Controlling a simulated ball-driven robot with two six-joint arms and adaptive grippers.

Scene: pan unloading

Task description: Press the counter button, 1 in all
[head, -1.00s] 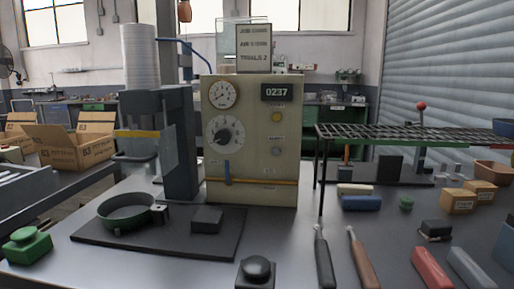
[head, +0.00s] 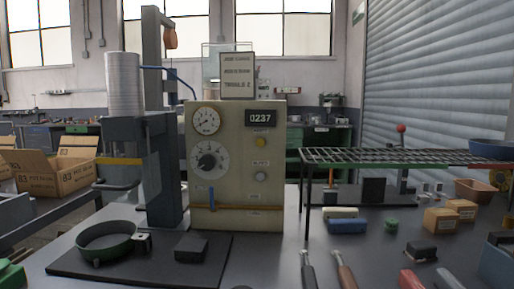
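A beige control box (head: 236,190) stands on the table near the middle of the head view. Its counter display (head: 261,118) reads 0237. Below the display are a yellow button (head: 261,142) and a grey button (head: 260,176); their small labels are too blurred to read. Only the top edge of a black dome-shaped button (head: 242,287) shows at the bottom edge. I cannot tell from the labels which one is the counter button. Neither of my grippers is in view.
A press (head: 163,170) stands left of the box, with a dark green pan (head: 107,246) and a black block (head: 191,248) on its base plate. A wire rack (head: 400,156), small boxes (head: 441,220) and tool handles (head: 346,270) occupy the right.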

